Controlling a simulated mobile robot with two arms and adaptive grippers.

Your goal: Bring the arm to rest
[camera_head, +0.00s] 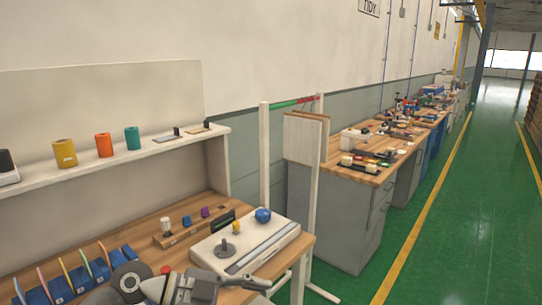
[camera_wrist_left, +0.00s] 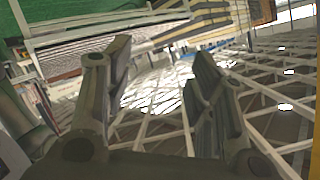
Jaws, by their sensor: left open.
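My left gripper (camera_wrist_left: 160,85) is open in its wrist view. Its two dark fingers stand apart with nothing between them. Behind them I see white roof trusses and lights, so the wrist camera looks steeply upward. In the head view, grey parts of my arm show along the bottom edge, in front of the wooden workbench (camera_head: 305,241). My right gripper is in neither view.
The workbench carries a white board (camera_head: 200,249), a blue ball (camera_head: 263,215) and several blue holders. A shelf (camera_head: 95,165) behind holds yellow, orange and teal cylinders. A white frame (camera_head: 265,150) stands right of the bench. The green floor (camera_head: 470,230) is clear.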

